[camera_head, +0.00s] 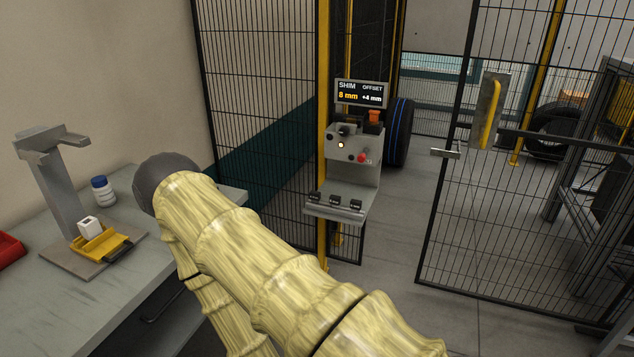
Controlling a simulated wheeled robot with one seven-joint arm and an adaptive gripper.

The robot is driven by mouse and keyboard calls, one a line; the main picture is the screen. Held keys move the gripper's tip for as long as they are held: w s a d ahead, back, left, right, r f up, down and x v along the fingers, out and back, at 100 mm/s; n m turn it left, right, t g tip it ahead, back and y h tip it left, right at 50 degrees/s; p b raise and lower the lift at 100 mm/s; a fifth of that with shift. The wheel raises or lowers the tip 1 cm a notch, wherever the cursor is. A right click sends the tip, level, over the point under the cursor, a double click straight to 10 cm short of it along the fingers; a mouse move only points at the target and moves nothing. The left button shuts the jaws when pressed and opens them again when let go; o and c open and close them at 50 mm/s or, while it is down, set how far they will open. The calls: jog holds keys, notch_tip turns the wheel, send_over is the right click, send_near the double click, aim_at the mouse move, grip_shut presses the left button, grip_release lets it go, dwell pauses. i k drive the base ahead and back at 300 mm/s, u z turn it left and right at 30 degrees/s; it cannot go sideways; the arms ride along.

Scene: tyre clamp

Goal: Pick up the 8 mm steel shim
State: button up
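A display (361,94) on the post at the fence opening reads SHIM 8 mm and OFFSET +4 mm. Below it, a grey shelf (338,215) carries three small dark pieces: left (314,197), middle (335,202) and right (356,205). They are too small to tell whether they are shims or holders, or which is 8 mm. No piece can be surely named as the 8 mm steel shim. My arm, in a yellowish sleeve, reaches up and left from the bottom to a dark rounded joint over the workbench. My gripper is not visible.
The workbench (60,300) at left holds a grey stand (55,185), a yellow tray (100,243) with a white block (90,227), a white bottle (103,192) and a red bin (10,250). A mesh gate (540,240) stands at right. Floor between is clear.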

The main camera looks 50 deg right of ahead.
aim_at(355, 205)
jog(key=z, duration=0.35)
jog(key=i, duration=1)
jog(key=z, duration=1.2)
jog(key=i, duration=0.4)
jog(key=z, duration=0.3)
